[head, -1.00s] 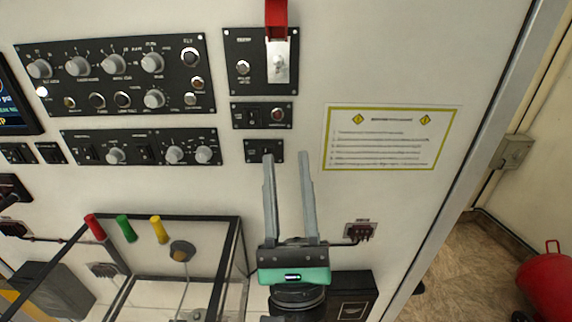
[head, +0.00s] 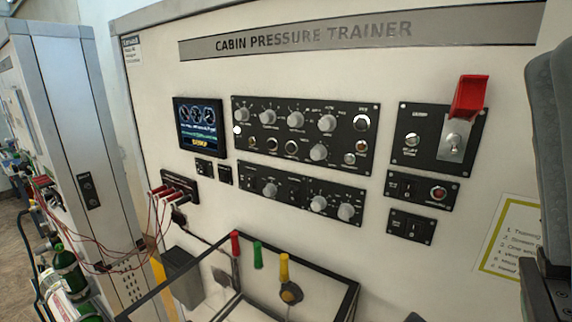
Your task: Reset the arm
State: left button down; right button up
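The cabin pressure trainer panel (head: 420,75) fills most of the head view. Its red switch guard (head: 469,96) is raised above a toggle switch (head: 456,140) at the upper right. Below it are a small panel with a red button (head: 438,193) and a small switch panel (head: 411,226). A dark part of one of my arms stands at the right edge and covers part of the instruction placard (head: 508,235). No gripper fingers of either arm can be seen.
A black frame with red (head: 235,244), green (head: 257,254) and yellow (head: 284,268) handles juts out at the bottom. A lit screen (head: 200,125) and knob panels (head: 305,130) are in the middle. Green cylinders (head: 68,265) and red cables stand at the left.

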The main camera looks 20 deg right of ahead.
jog(key=w+d+f+m+g+h, duration=0.1)
jog(key=w+d+f+m+h, duration=0.25)
jog(key=w+h, duration=0.65)
notch_tip(320, 180, up, 15)
jog(key=s+a+h+p, duration=0.1)
jog(key=s+h+p, duration=0.1)
jog(key=p, duration=1.4)
jog(key=shift+s+r+n, duration=0.2)
jog(key=shift+s+n, duration=0.15)
